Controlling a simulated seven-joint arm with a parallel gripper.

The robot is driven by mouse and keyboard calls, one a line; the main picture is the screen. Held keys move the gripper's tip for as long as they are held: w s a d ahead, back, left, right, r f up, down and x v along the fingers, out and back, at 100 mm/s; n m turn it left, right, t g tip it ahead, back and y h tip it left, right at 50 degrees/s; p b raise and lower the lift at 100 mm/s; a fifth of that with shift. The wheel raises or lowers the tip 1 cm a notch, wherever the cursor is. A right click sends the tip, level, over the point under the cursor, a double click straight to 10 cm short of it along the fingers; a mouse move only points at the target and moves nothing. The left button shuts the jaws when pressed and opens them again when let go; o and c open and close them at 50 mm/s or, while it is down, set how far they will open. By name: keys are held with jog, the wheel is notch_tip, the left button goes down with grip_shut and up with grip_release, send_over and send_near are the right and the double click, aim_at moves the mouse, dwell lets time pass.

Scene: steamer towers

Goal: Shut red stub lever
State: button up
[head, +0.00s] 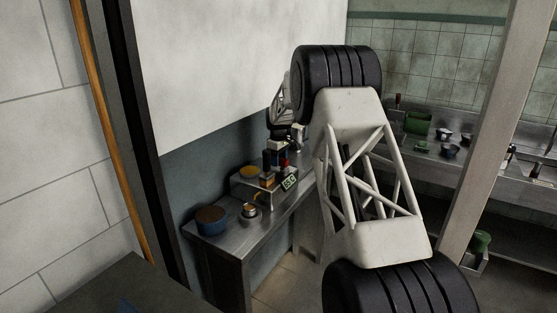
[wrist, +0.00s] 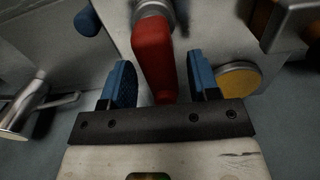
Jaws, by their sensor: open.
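The red stub lever (wrist: 153,55) shows in the wrist view. It hangs from a grey metal fitting (wrist: 155,10) at the top and runs down between my fingers. My gripper (wrist: 163,82) is open, with one blue-padded finger on each side of the lever. In the head view my gripper (head: 276,155) is small, at the metal box on the bench, and the lever is hard to make out there.
A yellow-faced round knob (wrist: 239,79) is just right of the right finger. A metal spout-like part (wrist: 22,108) is at the left. In the head view a blue pot (head: 210,220) and a small burner (head: 249,211) stand on the steel bench (head: 240,238).

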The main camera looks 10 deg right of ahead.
jog(key=shift+r, duration=0.1)
jog(key=shift+r, duration=3.8)
jog(key=shift+r, duration=0.1)
jog(key=shift+s+r, duration=0.15)
jog(key=shift+s, duration=0.05)
jog(key=s+a+r+m, duration=0.15)
jog(key=s+r, duration=0.35)
jog(key=s, duration=0.6)
jog(key=s+a+r+m+t, duration=0.15)
jog(key=s+r, duration=0.35)
jog(key=s, duration=0.7)
jog(key=s+a+r+m, duration=0.15)
jog(key=s+r, duration=0.35)
jog(key=s, duration=0.6)
jog(key=s+a+f+m, duration=0.1)
jog(key=s+f, duration=0.2)
jog(key=s, duration=0.9)
jog(key=s+a+f+m, duration=0.1)
jog(key=s+f+m, duration=0.1)
jog(key=s, duration=1)
jog(key=s+a+f+m+t, duration=0.1)
jog(key=s+f, duration=0.3)
jog(key=s, duration=0.8)
jog(key=shift+s+a, duration=0.25)
jog(key=shift+s, duration=0.15)
